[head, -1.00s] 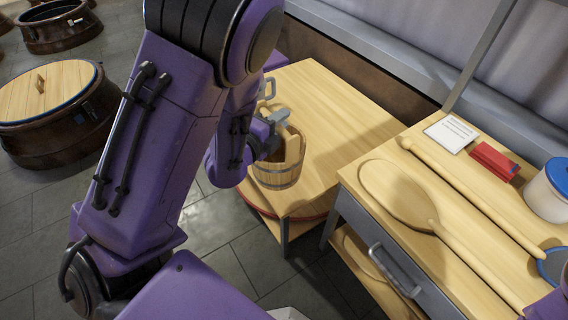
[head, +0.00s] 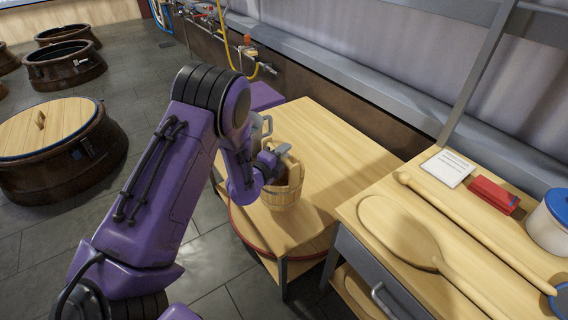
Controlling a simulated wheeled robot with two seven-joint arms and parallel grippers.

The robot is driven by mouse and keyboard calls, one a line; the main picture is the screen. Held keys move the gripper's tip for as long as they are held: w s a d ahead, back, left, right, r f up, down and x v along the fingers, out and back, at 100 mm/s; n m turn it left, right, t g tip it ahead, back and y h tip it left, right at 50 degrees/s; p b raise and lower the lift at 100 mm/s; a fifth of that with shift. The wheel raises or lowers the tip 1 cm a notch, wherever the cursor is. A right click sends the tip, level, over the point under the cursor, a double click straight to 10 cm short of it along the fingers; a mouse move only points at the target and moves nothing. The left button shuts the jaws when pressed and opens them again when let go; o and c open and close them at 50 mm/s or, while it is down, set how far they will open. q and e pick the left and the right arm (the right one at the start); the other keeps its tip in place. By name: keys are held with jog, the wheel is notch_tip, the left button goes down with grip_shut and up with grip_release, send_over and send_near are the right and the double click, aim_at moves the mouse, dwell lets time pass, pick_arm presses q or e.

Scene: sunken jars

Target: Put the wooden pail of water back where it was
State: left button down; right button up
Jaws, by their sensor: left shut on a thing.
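The wooden pail (head: 284,193) is a small light-wood tub with staves and a band. It is at the left front edge of the low wooden table (head: 335,165), in the middle of the head view. My left gripper (head: 277,163) is shut at the pail's upper rim or handle; the wrist hides part of the pail's left side. I cannot tell whether the pail's base touches the tabletop. The water inside does not show clearly. My right gripper is not in view.
A grey jug-like thing (head: 261,128) stands behind the pail. The nearer counter (head: 360,212) holds a paddle (head: 398,230), a long pole, a red block (head: 494,194), a card and a white pot (head: 551,222). Sunken jars, one wood-lidded (head: 62,128), are at left. The table's right part is clear.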

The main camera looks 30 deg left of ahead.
pick_arm(q)
jog(key=f, duration=0.3)
jog(key=w+f, duration=0.1)
jog(key=shift+w+a+f+b, duration=0.1)
jog(key=shift+a+f+b, duration=0.1)
jog(key=shift+a+b, duration=0.1)
jog(key=shift+d, duration=0.1)
jog(key=shift+f, duration=0.2)
jog(key=c, duration=0.9)
grip_release()
